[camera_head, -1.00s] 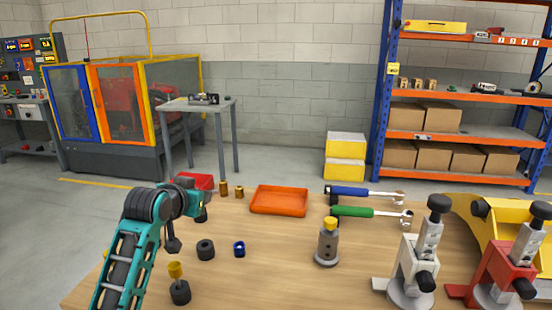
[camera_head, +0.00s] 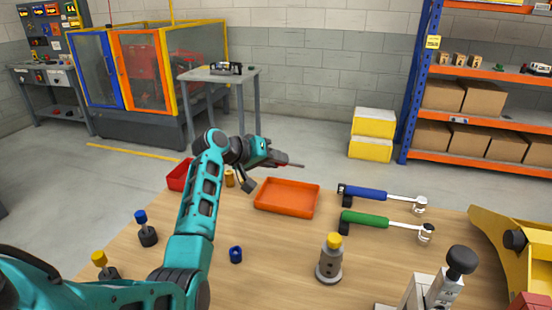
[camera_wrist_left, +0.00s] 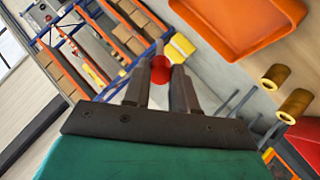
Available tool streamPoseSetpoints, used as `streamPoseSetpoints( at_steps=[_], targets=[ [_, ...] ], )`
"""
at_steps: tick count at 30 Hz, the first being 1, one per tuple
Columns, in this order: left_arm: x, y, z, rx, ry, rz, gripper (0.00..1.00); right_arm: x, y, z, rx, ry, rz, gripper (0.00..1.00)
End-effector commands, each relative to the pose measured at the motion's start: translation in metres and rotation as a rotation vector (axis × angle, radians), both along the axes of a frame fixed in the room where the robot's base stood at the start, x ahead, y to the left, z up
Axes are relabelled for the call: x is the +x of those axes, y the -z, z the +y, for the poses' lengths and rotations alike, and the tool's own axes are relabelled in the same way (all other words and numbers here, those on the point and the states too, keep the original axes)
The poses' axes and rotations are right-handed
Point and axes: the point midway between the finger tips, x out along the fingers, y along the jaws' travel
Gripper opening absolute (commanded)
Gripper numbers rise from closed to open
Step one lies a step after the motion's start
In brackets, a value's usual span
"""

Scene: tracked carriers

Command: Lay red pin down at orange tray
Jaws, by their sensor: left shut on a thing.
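My left gripper (camera_head: 273,160) is shut on the red pin (camera_head: 287,164), which sticks out to the right of it in the head view. In the left wrist view the red pin (camera_wrist_left: 161,74) sits between the two fingers of my left gripper (camera_wrist_left: 161,78). The orange tray (camera_head: 288,209) lies on the wooden table and looks empty. In the head view the gripper and pin appear above the tray's far edge. The tray also shows at the top right of the left wrist view (camera_wrist_left: 240,22). My right gripper is not in view.
A red bin (camera_head: 180,176) and a brass bushing (camera_head: 229,179) are left of the tray. Blue-handled (camera_head: 370,194) and green-handled (camera_head: 370,220) tools lie to its right.

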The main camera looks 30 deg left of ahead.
Motion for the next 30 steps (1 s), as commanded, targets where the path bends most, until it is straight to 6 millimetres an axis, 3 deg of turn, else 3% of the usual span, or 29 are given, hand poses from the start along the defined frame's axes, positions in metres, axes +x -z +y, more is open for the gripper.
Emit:
streamPoseSetpoints(
  at_steps=[6,11,30],
  targets=[
    [-0.002,-0.003,0.002,-0.026,-0.019,0.008,0.00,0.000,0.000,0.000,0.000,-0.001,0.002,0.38],
    [-0.002,0.009,0.002,-0.026,-0.019,0.009,0.00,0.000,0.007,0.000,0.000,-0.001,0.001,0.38],
    [-0.002,0.072,0.002,-0.025,-0.019,0.009,0.00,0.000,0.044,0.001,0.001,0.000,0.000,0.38]
  ],
)
